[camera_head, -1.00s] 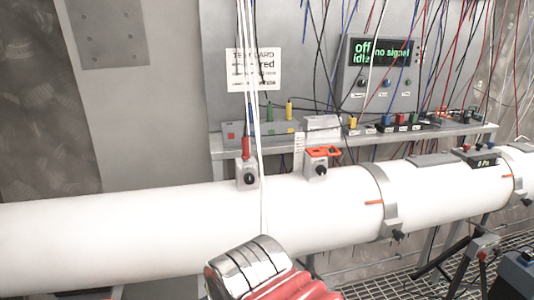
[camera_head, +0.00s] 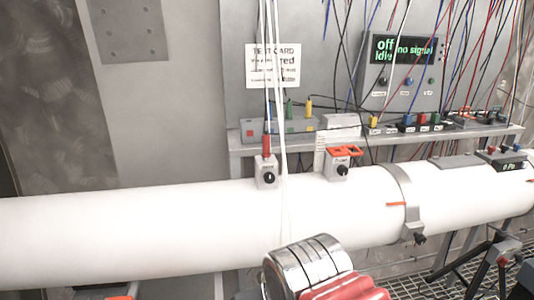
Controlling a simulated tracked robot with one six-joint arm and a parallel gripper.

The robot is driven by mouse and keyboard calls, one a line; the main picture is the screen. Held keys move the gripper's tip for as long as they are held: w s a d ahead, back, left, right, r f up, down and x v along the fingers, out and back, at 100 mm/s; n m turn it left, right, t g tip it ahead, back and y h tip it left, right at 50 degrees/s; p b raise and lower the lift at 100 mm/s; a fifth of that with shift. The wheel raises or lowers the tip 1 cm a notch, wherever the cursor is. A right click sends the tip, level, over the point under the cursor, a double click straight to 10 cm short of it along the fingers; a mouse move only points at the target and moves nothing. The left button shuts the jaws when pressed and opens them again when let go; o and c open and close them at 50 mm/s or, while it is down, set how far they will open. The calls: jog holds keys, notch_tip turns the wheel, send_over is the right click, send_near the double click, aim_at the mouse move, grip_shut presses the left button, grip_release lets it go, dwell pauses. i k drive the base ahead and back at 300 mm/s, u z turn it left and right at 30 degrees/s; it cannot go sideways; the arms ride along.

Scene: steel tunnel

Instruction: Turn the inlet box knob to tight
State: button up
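Two small grey boxes with black knobs sit on top of the white pipe (camera_head: 150,235). The left box (camera_head: 267,182) has a red plug (camera_head: 266,147) standing in it and a round black knob (camera_head: 269,178). The right box (camera_head: 332,171) has an orange bracket (camera_head: 343,151) on top and a black knob (camera_head: 342,171). Their labels are too small to read, so I cannot tell which is the inlet box. My silver and red arm part shows at the bottom, in front of the pipe and below both boxes. My gripper's fingers are not in view.
White cables hang just right of the left box, in front of the pipe. A metal clamp (camera_head: 408,205) rings the pipe at right.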

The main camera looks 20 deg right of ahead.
aim_at(269, 178)
jog(key=u, duration=0.35)
jog(key=k, duration=0.85)
jog(key=u, duration=0.5)
jog(key=k, duration=0.5)
jog(key=u, duration=0.45)
jog(key=i, duration=0.85)
jog(key=z, duration=0.15)
